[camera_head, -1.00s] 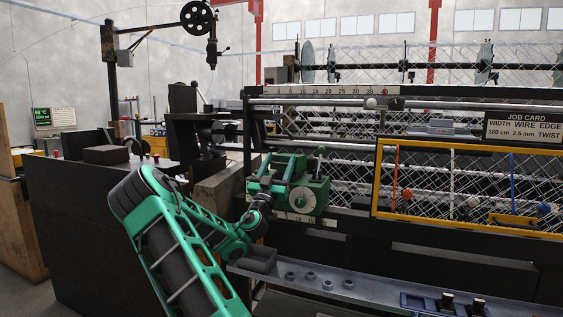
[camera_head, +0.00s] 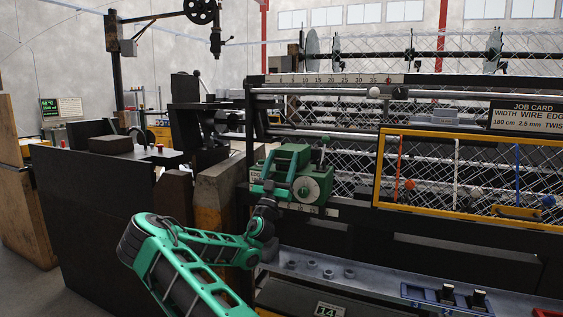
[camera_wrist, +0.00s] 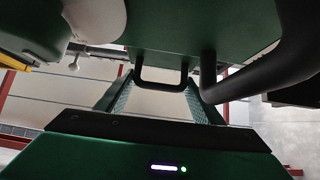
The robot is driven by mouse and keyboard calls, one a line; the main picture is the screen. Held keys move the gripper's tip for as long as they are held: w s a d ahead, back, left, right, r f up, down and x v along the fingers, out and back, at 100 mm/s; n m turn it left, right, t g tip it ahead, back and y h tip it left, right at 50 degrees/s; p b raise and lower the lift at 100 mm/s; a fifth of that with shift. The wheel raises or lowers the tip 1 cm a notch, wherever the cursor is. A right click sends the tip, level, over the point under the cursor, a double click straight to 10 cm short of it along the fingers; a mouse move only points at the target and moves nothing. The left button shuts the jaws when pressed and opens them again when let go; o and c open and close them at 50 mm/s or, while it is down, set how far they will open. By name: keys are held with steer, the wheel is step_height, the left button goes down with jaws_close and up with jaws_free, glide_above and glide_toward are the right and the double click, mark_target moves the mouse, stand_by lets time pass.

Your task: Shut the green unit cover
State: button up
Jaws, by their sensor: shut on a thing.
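The green unit (camera_head: 318,178) is mounted on the front of the weaving machine, with a round dial on its face. Its green cover (camera_wrist: 205,22) fills the top of the wrist view, with a dark U-shaped handle (camera_wrist: 162,88) hanging from it. My gripper (camera_wrist: 162,97) is shut on this handle, one finger on either side. In the head view, my gripper (camera_head: 272,186) is at the left front of the unit, and my wrist partly hides it. I cannot tell exactly how far the cover stands open.
A yellow-framed panel (camera_head: 376,170) stands to the right of the unit. A grey ledge (camera_head: 375,283) with several studs and a blue holder (camera_head: 425,295) runs below. A dark cabinet (camera_head: 95,205) stands at the left.

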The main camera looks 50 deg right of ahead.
steer(key=shift+w+f, duration=0.3)
steer(key=shift+f, duration=0.2)
steer(key=o, duration=1.2)
steer(key=shift+r, duration=0.1)
steer(key=shift+a, duration=0.1)
steer(key=v, duration=1)
steer(key=shift+a+f, duration=0.2)
steer(key=shift+f, duration=0.15)
